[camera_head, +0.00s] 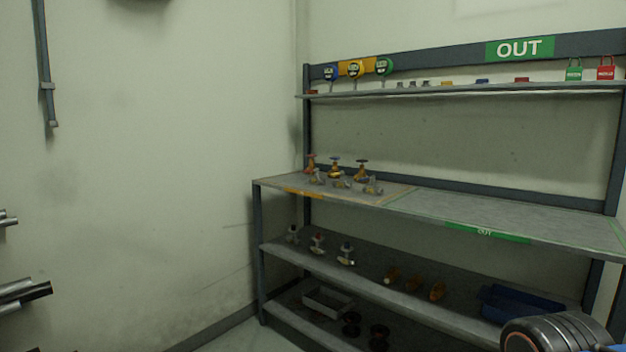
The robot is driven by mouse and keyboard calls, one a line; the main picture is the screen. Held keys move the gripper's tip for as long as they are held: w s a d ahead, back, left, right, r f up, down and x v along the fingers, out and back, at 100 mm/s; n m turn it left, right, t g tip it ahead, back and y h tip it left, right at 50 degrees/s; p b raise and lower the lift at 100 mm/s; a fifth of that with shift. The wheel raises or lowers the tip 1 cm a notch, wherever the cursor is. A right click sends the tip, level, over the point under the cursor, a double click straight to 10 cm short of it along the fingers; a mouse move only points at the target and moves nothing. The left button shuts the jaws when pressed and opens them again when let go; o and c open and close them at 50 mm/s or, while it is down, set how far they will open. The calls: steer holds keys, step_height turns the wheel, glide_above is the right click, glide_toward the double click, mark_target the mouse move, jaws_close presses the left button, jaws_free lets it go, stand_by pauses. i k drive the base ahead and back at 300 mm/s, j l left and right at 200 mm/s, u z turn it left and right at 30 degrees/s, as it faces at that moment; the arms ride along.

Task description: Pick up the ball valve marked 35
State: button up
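Several small valves stand at the left end of the workbench top (480,208). The back row has brass-coloured valves with round handwheels, one red (310,162), one dark (334,167) and one blue (361,170). In front of them are small grey metal valves, at left (317,178), middle (342,182) and right (373,187), which may be ball valves. No number is readable on any valve, so I cannot tell which is marked 35. My gripper is not in view; only a dark rounded part of my arm shows at the bottom right corner, well apart from the valves.
A shelf below holds more valves (346,254), brass-coloured parts (414,283) and a blue bin (520,302). A grey tray (327,302) sits lower. The upper shelf (470,88) holds tags and padlocks. The bench's right half is clear. Pipes (24,292) stick out at left.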

mark_target(315, 179)
steer(key=i+j+z, duration=0.2)
steer(key=i+j, duration=1.2)
